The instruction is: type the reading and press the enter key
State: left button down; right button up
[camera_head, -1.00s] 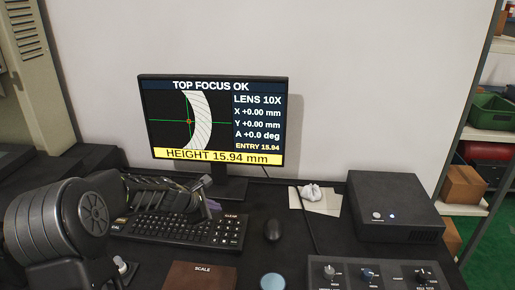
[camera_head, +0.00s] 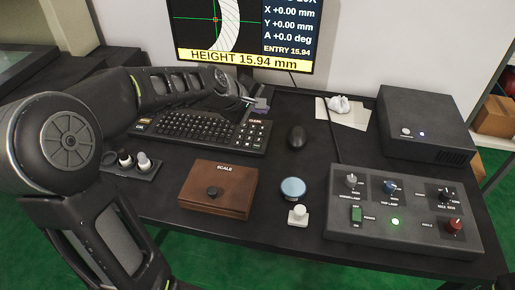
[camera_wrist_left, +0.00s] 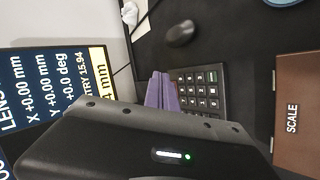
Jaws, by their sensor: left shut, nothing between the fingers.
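The black keyboard (camera_head: 187,127) lies on the desk below the monitor, and its number pad also shows in the left wrist view (camera_wrist_left: 203,92). The monitor (camera_head: 245,32) reads "HEIGHT 15.94 mm" and "ENTRY 15.94". My left gripper (camera_head: 259,105) is shut and empty, with its purple fingertips by the far edge of the number pad. In the left wrist view its fingers (camera_wrist_left: 160,92) sit at the pad's edge; I cannot tell whether they touch a key. My arm hides part of the keyboard's far side. My right gripper is out of view.
A brown box marked SCALE (camera_head: 219,189), a blue-topped round piece (camera_head: 293,188) and a control panel (camera_head: 400,212) stand in front. A mouse (camera_head: 297,136) lies right of the keyboard. A black box (camera_head: 425,125) stands at the back right.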

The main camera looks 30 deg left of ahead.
aim_at(255, 148)
pick_arm(q)
jog(key=m, duration=0.2)
jog(key=s+m, duration=0.1)
jog(key=m, duration=0.1)
jog(key=a+f+m+y, duration=0.1)
jog(key=m, duration=0.1)
jog(key=shift+s, duration=0.4)
jog(key=shift+f, duration=0.15)
notch_tip(255, 148, down, 9)
jog(key=b, duration=0.7)
jog(key=shift+b, duration=0.35)
dwell(1.1)
jog(key=shift+f+b, duration=0.25)
jog(key=shift+b, duration=0.05)
